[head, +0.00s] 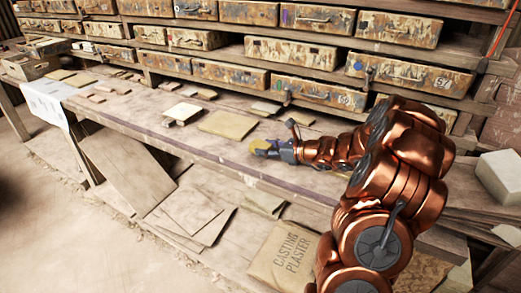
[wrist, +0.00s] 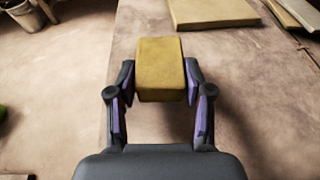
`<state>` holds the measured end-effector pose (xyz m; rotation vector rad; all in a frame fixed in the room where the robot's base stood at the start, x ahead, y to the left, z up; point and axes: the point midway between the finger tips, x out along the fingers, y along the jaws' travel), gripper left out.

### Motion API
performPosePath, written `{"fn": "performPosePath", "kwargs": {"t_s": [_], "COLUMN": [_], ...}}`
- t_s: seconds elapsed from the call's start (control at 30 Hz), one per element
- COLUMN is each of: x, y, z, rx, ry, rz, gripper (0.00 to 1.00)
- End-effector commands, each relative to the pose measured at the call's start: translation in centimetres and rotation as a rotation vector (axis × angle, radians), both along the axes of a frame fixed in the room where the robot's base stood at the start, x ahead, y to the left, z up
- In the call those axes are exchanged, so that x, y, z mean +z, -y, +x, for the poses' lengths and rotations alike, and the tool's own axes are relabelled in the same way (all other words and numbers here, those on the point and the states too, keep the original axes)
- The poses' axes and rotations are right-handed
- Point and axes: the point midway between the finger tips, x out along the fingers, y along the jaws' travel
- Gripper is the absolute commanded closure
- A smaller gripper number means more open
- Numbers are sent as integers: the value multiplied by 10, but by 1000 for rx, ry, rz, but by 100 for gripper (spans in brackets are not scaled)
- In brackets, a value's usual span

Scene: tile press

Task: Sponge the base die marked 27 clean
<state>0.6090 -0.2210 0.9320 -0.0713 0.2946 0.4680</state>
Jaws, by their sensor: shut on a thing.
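My gripper (head: 268,150) is shut on a yellow sponge (wrist: 160,68), one finger on each side of it. The sponge also shows in the head view (head: 257,146), small, at the left end of my arm over the workbench. In the wrist view a flat, dull yellow block (wrist: 213,12) lies on the bench just beyond the sponge, apart from it. I cannot read a 27 on any die in either view, so I cannot tell which piece is the base die.
The workbench (head: 140,108) holds a flat yellowish slab (head: 228,124), a pale tile (head: 183,112) and several small tiles. Stained drawers (head: 320,90) line the shelves behind. Boards and a casting plaster bag (head: 285,258) are below. Bare bench lies between the pieces.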

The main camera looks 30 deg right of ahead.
Motion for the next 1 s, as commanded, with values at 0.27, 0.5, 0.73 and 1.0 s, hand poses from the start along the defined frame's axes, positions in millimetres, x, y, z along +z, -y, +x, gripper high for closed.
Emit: {"fn": "performPosePath", "kwargs": {"t_s": [0.27,0.5,0.73,1.0], "x": [21,37,46,46], "y": [0,0,0,0], "z": [0,0,0,0], "rx": [0,-1,0,-1], "ry": [0,1,-1,0], "rz": [1,0,0,1], "gripper": [80,80,80,80]}}
